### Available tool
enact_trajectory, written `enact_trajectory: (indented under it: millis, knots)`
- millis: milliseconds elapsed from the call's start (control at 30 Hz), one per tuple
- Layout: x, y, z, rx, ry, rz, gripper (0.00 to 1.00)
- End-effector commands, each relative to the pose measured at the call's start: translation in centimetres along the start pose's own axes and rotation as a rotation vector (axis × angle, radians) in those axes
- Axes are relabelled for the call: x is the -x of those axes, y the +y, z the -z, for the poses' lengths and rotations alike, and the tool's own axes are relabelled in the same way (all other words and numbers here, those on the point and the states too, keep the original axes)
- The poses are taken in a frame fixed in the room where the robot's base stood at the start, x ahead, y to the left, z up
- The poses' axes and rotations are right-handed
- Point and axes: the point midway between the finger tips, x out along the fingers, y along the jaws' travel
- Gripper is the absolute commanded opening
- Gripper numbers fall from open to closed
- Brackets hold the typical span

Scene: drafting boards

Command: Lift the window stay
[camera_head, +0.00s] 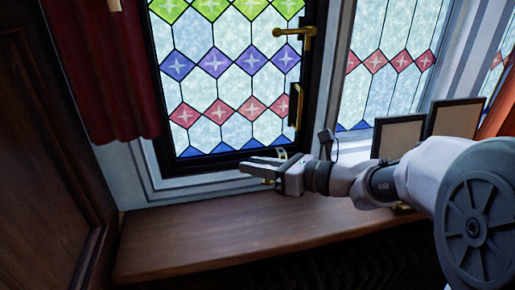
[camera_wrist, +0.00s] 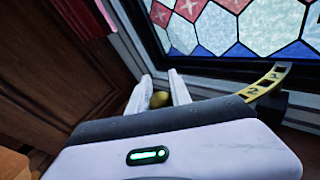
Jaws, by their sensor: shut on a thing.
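The window stay is a brass bar with dark holes or marks; its curved part (camera_wrist: 268,82) shows at the right behind my gripper's housing in the wrist view. In the head view a short piece of the stay (camera_head: 282,154) shows at the bottom of the window frame. My gripper (camera_wrist: 160,86) is shut on a rounded brass end of the stay (camera_wrist: 160,99), between its two pale fingers. In the head view my gripper (camera_head: 247,166) is low against the window's bottom rail, above the sill. The middle of the stay is hidden by my gripper.
The stained-glass window (camera_head: 230,85) has a black frame, a brass lever handle (camera_head: 294,33) and a brass pull (camera_head: 295,104). The wooden sill (camera_head: 220,232) is clear on the left. Dark picture frames (camera_head: 398,136) stand at the right. A red curtain (camera_head: 105,75) hangs left.

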Motion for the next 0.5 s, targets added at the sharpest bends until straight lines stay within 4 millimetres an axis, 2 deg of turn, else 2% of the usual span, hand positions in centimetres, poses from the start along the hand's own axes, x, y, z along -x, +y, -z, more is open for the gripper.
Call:
enact_trajectory:
  millis: [33, 133, 267, 500]
  knots:
    - [0.2, 0.2, -2.0, -0.017, 0.018, -0.001, 0.0]
    - [0.0, 0.0, -3.0, -0.057, 0.055, 0.0, 0.0]
    - [-0.3, -0.3, -3.5, -0.091, 0.091, 0.0, 0.0]
    - [-0.6, -0.6, -3.3, -0.111, 0.11, 0.001, 0.0]
